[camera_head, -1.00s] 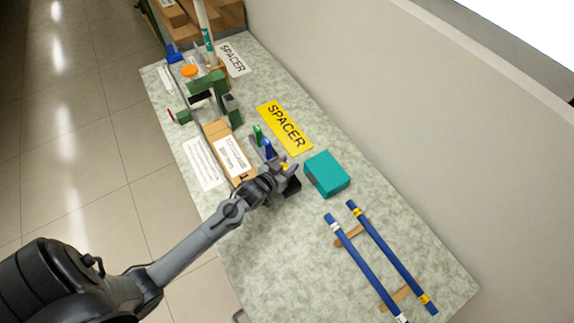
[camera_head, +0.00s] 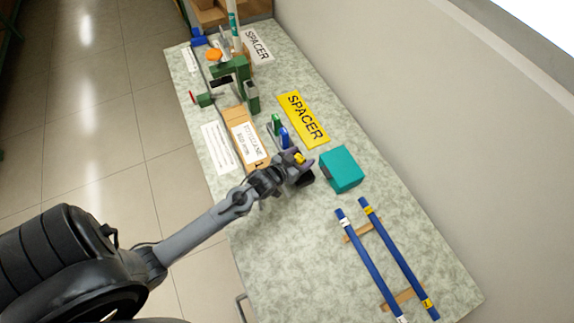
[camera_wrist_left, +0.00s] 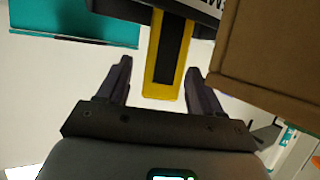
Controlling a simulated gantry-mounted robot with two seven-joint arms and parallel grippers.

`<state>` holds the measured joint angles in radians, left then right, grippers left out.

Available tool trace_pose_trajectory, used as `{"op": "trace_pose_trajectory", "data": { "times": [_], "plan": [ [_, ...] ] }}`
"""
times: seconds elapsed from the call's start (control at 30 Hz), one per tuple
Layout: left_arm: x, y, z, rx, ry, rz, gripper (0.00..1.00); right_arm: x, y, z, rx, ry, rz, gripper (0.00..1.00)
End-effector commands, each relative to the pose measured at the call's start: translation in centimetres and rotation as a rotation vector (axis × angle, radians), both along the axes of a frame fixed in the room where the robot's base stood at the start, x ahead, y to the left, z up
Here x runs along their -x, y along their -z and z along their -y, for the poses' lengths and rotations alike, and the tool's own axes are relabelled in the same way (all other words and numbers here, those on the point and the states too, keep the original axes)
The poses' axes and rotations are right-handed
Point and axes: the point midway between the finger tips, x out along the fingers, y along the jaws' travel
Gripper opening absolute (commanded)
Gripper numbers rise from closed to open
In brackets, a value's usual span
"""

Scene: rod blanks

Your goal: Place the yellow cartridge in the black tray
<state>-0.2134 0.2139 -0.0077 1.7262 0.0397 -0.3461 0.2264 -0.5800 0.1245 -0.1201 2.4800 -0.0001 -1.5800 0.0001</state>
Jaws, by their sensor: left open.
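My left gripper (camera_head: 301,168) is open over the table, between the cardboard box and the teal box. The yellow cartridge (camera_wrist_left: 150,88) has a dark middle stripe and shows ahead of the open fingers in the left wrist view. I cannot tell whether this is the black tray. My right gripper is out of view.
A teal box (camera_head: 341,169) stands right of the gripper, and a cardboard box (camera_head: 246,140) left of it. Green and blue upright pieces (camera_head: 283,138) are just behind. Two blue rods (camera_head: 372,262) lie on wooden supports at front right. The front left tabletop is clear.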

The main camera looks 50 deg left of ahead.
Motion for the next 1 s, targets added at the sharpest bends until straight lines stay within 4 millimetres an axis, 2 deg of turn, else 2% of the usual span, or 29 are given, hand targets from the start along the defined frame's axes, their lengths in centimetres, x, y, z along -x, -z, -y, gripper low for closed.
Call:
{"op": "trace_pose_trajectory", "data": {
  "times": [0.4,0.67,0.87,1.0],
  "plan": [
    [6.9,-2.9,0.6,0.000,0.001,-0.001,0.66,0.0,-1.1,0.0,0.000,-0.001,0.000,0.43],
    [9.5,-3.9,0.9,0.000,0.001,-0.009,0.66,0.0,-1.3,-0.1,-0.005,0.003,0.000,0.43],
    [11.3,-4.0,3.0,-0.003,0.019,-0.149,0.66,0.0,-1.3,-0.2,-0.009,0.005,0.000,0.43],
    [14.0,-4.1,5.7,-0.013,0.056,-0.346,0.66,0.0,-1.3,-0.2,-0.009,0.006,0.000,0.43]
  ]
}}
